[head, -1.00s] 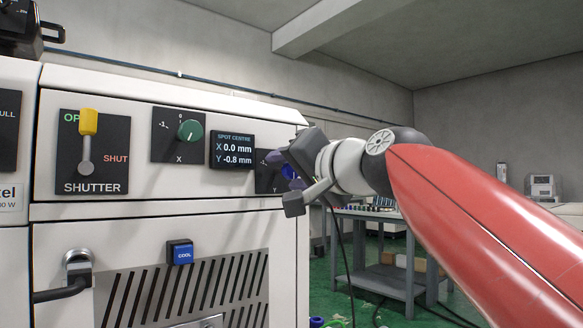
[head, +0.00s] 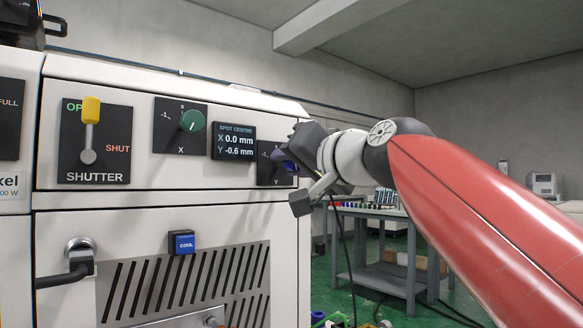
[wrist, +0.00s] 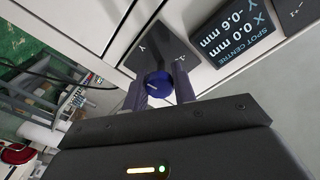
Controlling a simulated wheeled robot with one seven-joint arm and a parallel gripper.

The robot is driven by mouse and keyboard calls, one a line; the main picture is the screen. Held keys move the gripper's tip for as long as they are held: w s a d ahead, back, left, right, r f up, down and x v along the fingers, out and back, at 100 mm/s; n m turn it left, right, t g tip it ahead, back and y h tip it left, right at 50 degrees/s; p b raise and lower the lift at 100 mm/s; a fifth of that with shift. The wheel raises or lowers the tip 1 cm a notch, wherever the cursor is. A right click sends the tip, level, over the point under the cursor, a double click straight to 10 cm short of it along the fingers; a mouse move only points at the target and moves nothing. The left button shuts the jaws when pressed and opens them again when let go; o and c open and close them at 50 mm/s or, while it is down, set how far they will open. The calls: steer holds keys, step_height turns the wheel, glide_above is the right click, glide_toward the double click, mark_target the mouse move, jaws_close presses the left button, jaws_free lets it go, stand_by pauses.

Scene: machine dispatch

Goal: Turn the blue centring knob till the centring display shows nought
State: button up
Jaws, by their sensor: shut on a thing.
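The blue centring knob (wrist: 157,88) sits on the dark Y panel (wrist: 152,50) in the wrist view. My gripper (wrist: 160,90) is shut on it, one finger on each side. In the head view my gripper (head: 283,163) is at the right end of the machine front and mostly hides the knob and part of the Y panel (head: 268,174). The centring display (head: 234,141) reads X 0.0 mm and Y -0.6 mm. It also shows in the wrist view (wrist: 229,33), tilted, with the same values.
The green X knob (head: 191,121) is left of the display. The shutter panel with its yellow-tipped lever (head: 91,110) is further left. A blue COOL button (head: 181,243) is below. A grey bench (head: 380,270) stands behind at the right.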

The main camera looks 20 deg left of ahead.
steer(key=n+b, duration=0.2)
steer(key=n, duration=0.2)
steer(key=shift+f+y, duration=0.15)
steer(key=shift+y, duration=0.15)
steer(key=shift+n+b, duration=0.65)
steer(key=shift+n, duration=1.15)
steer(key=o, duration=1)
steer(key=b+v, duration=0.3)
steer(key=v, duration=0.4)
steer(key=shift+s+d+b, duration=0.15)
steer(key=shift+d+b, duration=0.15)
steer(key=shift+d, duration=0.1)
